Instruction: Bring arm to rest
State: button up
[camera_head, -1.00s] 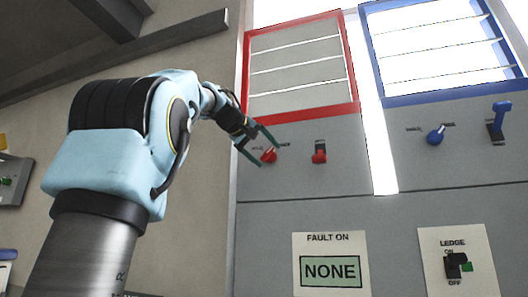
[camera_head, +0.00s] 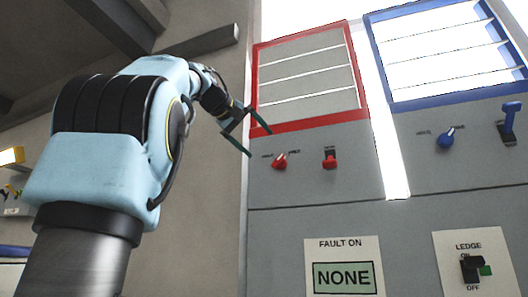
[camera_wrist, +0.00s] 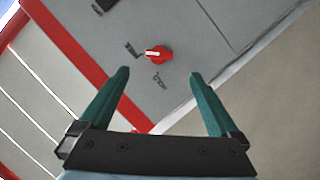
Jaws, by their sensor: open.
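My gripper (camera_head: 260,143) is open and empty, with two green fingers spread apart. It is in front of the grey panel's left edge, up and left of the red rotary knob (camera_head: 280,161) in the head view. In the wrist view my gripper (camera_wrist: 157,75) shows its fingers wide apart, with the red knob (camera_wrist: 158,54) just beyond the fingertips and not touched. My arm reaches up from the lower left of the head view.
A red-framed shutter (camera_head: 306,78) is above the red knob. A red switch (camera_head: 329,160) is right of it. Further right are a blue-framed shutter (camera_head: 394,101), a blue knob (camera_head: 444,139) and a blue lever (camera_head: 511,118). Below are the "NONE" sign (camera_head: 343,277) and a ledge switch (camera_head: 471,268).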

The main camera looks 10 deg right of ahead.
jog(key=shift+s+a+r, duration=0.15)
jog(key=shift+s+a, duration=0.1)
jog(key=shift+s, duration=0.05)
dwell(0.4)
jog(key=w+a+f+n+g+y, duration=0.15)
jog(key=w+f, duration=0.35)
jog(key=f, duration=0.6)
jog(key=w+a+f+n+y, duration=0.1)
jog(key=w+a+f+y, duration=0.2)
jog(key=f, duration=0.8)
notch_tip(320, 180, down, 18)
jog(key=a+r+g+y, duration=0.1)
jog(key=a+g+y, duration=0.1)
jog(key=s+a+f+m+g+y, duration=0.1)
jog(key=s+f, duration=0.2)
jog(key=f, duration=0.6)
jog(key=s+a+f+g+y, duration=0.1)
jog(key=s+a+f, duration=0.15)
jog(key=f, duration=0.55)
jog(key=s+a+f+m+g+y+b, duration=0.1)
jog(key=s+a+f+m+g, duration=0.1)
jog(key=s+f, duration=1.3)
jog(key=shift+s+a+f+m+g+y, duration=0.4)
jog(key=shift+s+m+g, duration=0.2)
jog(key=shift+s, duration=0.35)
